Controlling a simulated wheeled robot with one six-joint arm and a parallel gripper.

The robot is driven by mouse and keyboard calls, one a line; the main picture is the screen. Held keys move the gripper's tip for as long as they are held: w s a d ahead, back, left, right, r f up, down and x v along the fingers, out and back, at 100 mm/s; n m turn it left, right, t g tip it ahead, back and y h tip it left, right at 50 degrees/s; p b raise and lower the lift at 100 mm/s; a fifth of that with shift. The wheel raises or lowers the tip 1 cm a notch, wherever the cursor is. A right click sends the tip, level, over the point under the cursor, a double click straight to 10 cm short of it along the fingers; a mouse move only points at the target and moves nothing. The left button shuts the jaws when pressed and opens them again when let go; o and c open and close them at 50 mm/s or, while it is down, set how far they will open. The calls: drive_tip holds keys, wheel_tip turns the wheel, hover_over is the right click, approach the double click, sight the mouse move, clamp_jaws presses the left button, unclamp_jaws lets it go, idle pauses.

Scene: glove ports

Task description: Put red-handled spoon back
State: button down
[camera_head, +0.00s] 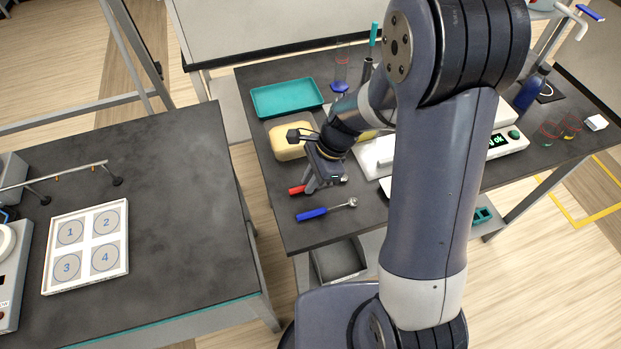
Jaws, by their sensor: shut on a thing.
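The red-handled spoon (297,190) is at the front left of the dark bench, partly hidden by my gripper. The end of its red handle shows to the left of the fingers. My gripper (312,187) points down and is shut on the spoon, at or just above the bench top; I cannot tell whether the spoon touches the bench. A blue-handled spoon (313,214) lies on the bench just in front, its metal bowl to the right.
A teal tray (287,97) and a yellowish block (287,150) lie behind my gripper. A white balance (503,143) stands to the right, partly hidden by my arm. Another bench at left holds a white panel (87,246) with numbered circles. A floor gap separates the benches.

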drive_tip(key=shift+f, duration=0.15)
drive_tip(key=c, duration=1.4)
unclamp_jaws()
drive_tip(key=shift+c, duration=0.2)
drive_tip(key=v, duration=1.2)
